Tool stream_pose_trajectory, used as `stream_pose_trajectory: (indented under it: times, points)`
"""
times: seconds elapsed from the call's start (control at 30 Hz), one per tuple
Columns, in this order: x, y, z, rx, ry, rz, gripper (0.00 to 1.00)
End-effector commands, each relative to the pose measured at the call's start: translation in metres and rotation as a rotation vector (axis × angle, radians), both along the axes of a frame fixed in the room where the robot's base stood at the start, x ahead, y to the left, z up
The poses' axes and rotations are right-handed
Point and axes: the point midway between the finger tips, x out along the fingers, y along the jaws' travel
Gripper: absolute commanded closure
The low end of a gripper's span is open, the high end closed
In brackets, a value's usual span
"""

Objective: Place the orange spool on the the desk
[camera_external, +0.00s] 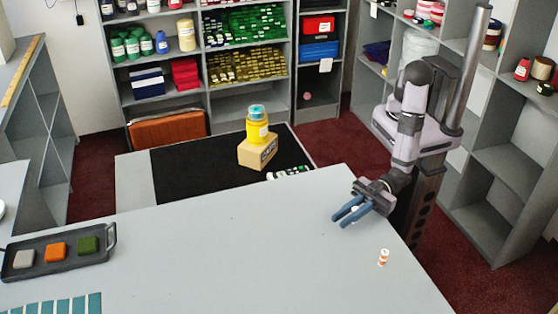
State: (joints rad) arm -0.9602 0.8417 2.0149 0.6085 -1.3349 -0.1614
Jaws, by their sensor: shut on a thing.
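My gripper (345,216) is over the right part of the grey desk (220,255), its blue fingers pointing left and down. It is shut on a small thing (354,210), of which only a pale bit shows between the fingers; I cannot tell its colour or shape. A small white-and-orange upright thing (383,257) stands on the desk near its right edge, in front of my gripper and apart from it. It is too small to tell whether it is the orange spool or a small bottle.
A dark tray (60,267) with grey, orange and green blocks lies at the desk's left. Teal swatches (65,305) lie at the front left. Behind the desk, a yellow bottle (257,128) stands on a cardboard box (257,151) on a black mat. The desk's middle is clear.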

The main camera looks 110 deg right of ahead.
Motion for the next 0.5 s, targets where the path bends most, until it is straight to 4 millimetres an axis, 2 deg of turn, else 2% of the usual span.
stream_pose_trajectory:
  times: [0.27, 0.5]
  points:
    - [0.000, 0.000, 0.007, 0.002, -0.002, 0.000, 1.00]
    - [0.000, 0.000, 0.026, 0.003, -0.002, 0.000, 1.00]
